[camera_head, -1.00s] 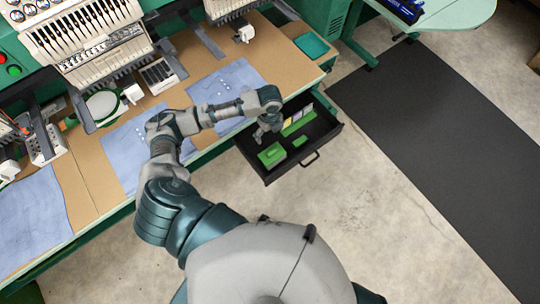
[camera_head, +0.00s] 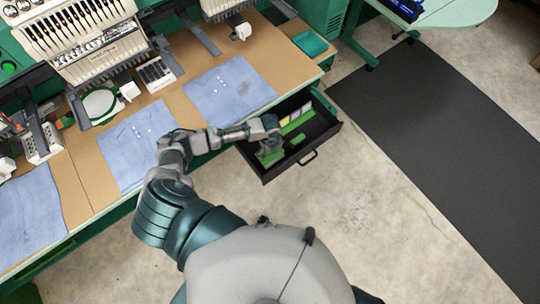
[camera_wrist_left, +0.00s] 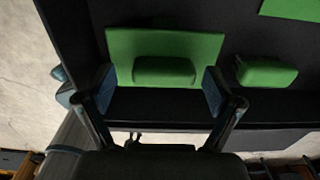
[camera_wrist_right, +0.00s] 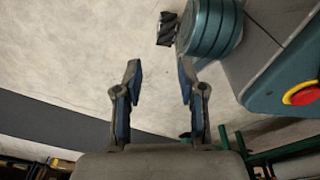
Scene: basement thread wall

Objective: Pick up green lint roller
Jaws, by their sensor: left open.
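Several green things lie in the open black drawer (camera_head: 326,128); I cannot tell for certain which is the lint roller. In the left wrist view, a rounded dark-green block (camera_wrist_left: 163,71) lies against a flat, lighter green piece (camera_wrist_left: 165,43). A second green block (camera_wrist_left: 266,72) lies to the right, and a green edge (camera_wrist_left: 292,9) shows at top right. My left gripper (camera_wrist_left: 158,88) is open, its fingers on either side of the first block. In the head view the left gripper (camera_head: 269,150) is down in the drawer, partly covering that green piece. My right gripper (camera_wrist_right: 159,76) is open and empty.
The worktable (camera_head: 75,165) with blue cloths (camera_head: 230,88) and embroidery machines (camera_head: 95,45) borders the drawer on the left. A dark mat (camera_head: 440,150) lies on the floor to the right. Bare concrete floor is clear in front of the drawer.

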